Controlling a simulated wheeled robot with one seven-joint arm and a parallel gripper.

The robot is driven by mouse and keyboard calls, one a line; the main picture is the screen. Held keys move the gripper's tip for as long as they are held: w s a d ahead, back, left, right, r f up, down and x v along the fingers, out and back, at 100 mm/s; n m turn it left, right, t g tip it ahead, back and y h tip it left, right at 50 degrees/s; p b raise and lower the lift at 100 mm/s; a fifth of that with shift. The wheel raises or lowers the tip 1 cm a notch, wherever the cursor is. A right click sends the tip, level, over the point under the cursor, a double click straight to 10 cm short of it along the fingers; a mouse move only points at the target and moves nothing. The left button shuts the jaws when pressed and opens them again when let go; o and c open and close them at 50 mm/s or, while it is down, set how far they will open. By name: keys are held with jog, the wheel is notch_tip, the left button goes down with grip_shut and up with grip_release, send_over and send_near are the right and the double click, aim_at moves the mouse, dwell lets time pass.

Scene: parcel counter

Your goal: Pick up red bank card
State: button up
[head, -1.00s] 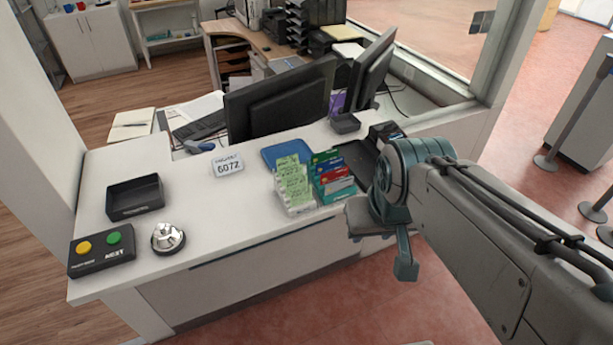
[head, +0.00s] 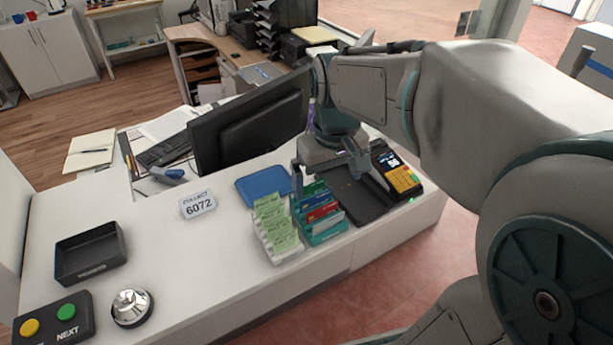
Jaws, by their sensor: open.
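A red bank card (head: 321,212) stands in a small rack (head: 326,236) on the counter, among green, blue and teal cards. Only its upper part shows between its neighbours. My gripper (head: 330,183) is open and points down over the back of the rack. One finger is at the rack's back left, the other to its right over a dark tray. Nothing shows between the fingers, and they look apart from the red card. The exact gap in height is hard to tell.
A holder with green slips (head: 273,226) stands just left of the rack, with a blue tray (head: 262,184) behind. A dark tray (head: 361,207) and a card terminal (head: 397,179) are at right. A monitor (head: 250,122) stands close behind.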

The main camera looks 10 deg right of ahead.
jog(key=n+g, duration=0.1)
send_near(322, 208)
jog(key=f, duration=0.5)
jog(key=shift+w+a, duration=0.15)
jog(key=shift+a, duration=0.15)
jog(key=shift+d+f+p, duration=0.2)
jog(key=shift+f+p, duration=0.3)
jog(key=shift+f, duration=0.85)
jog(key=shift+d+f+p, duration=0.15)
jog(key=shift+f+p, duration=0.3)
jog(key=shift+f, duration=0.9)
jog(key=shift+c, duration=0.3)
jog(key=c, duration=0.9)
